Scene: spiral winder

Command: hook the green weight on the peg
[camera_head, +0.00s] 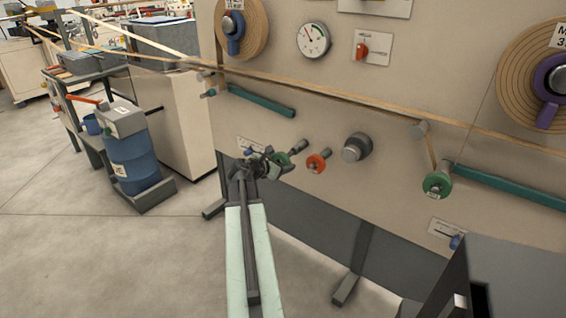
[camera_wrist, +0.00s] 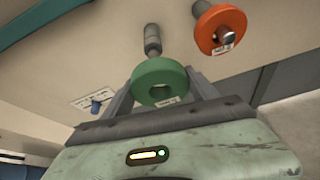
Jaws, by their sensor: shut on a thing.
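The green weight (camera_wrist: 160,70) is a thick ring with a pale label. My gripper (camera_wrist: 160,80) is shut on it, with one finger at each side. In the head view the weight (camera_head: 283,159) is small and partly hidden by my gripper (camera_head: 272,161). A short dark peg (camera_wrist: 152,40) sticks out of the beige panel and shows just above the weight in the wrist view. It also shows in the head view (camera_head: 299,146). No peg shows through the ring's hole. I cannot tell whether ring and peg touch.
An orange weight (camera_wrist: 220,28) sits right of the peg, close to my gripper. A grey knob (camera_head: 356,147) is farther right. Another green weight (camera_head: 437,185) is by a teal arm (camera_head: 510,187). A small lever (camera_wrist: 97,106) sits low left on the panel.

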